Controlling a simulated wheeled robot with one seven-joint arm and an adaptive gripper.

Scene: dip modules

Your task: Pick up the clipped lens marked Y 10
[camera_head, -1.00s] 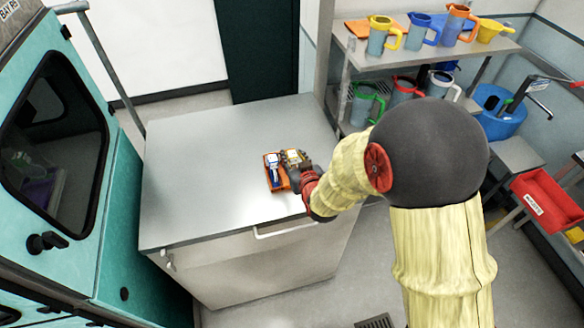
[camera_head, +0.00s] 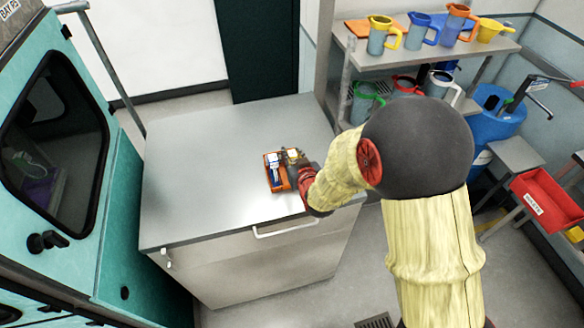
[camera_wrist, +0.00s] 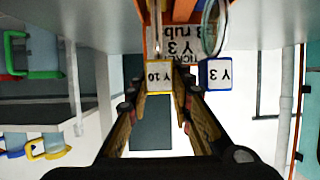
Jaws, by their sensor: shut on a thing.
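The clip marked Y 10 (camera_wrist: 159,77), white with a yellow edge, sits between the fingertips of my gripper (camera_wrist: 160,89) in the wrist view, its lettering upside down. My gripper is shut on it. A thin lens edge rises from the clip at the top. In the head view, the yellow-edged clip (camera_head: 292,154) is at the right side of the orange tray (camera_head: 278,186), with my gripper (camera_head: 294,159) around it. A blue-edged clip marked Y 3 (camera_wrist: 215,74) with a round lens stands beside it. I cannot tell whether the Y 10 lens is clear of the tray.
The tray stands on a grey cabinet top (camera_head: 210,180) with free room around it. A printed card (camera_wrist: 182,40) shows behind the clips. A teal machine (camera_head: 60,190) is on the left. Shelves with jugs (camera_head: 382,36) and a red bin (camera_head: 548,205) are on the right.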

